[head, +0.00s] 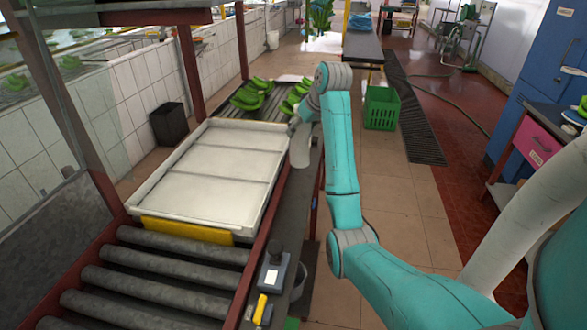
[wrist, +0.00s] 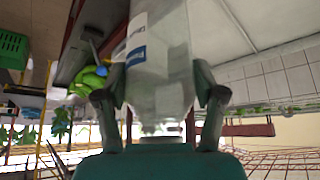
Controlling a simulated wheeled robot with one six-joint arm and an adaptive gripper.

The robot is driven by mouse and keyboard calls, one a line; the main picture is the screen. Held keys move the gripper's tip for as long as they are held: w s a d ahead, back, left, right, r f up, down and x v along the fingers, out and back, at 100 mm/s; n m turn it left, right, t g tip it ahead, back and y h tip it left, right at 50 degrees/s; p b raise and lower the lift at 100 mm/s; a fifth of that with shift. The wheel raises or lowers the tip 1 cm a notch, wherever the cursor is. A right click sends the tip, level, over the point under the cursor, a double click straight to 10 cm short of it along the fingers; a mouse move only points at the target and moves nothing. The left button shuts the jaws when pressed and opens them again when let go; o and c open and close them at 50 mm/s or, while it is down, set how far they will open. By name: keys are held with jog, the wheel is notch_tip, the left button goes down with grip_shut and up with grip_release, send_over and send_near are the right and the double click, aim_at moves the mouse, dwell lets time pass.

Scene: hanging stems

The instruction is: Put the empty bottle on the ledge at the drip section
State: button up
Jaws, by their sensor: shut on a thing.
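My gripper (wrist: 160,92) is shut on a clear, empty-looking bottle (wrist: 158,50) with a blue-and-white label, seen large between the two fingers in the wrist view. The bottle's far end runs out of the top of that view. In the head view a pale shape, probably the bottle (head: 300,147), hangs below the end of my teal arm, beside the right edge of the white tray. My fingers are too small to make out there. A narrow dark ledge (head: 288,218) runs along the right side of the tray and rollers. I cannot tell whether the bottle touches it.
A large white tray (head: 206,178) lies on the conveyor, with grey rollers (head: 155,285) in front. Green banana bunches (head: 251,93) lie behind it. A control box (head: 272,272) stands on the near ledge. A green crate (head: 381,108) is on the floor at right.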

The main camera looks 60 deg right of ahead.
aim_at(301, 155)
notch_tip(301, 155, down, 10)
jog(key=shift+w+r, duration=0.1)
jog(key=shift+w, duration=0.05)
dwell(0.4)
jog(key=o, duration=1.2)
jog(key=shift+c, duration=0.2)
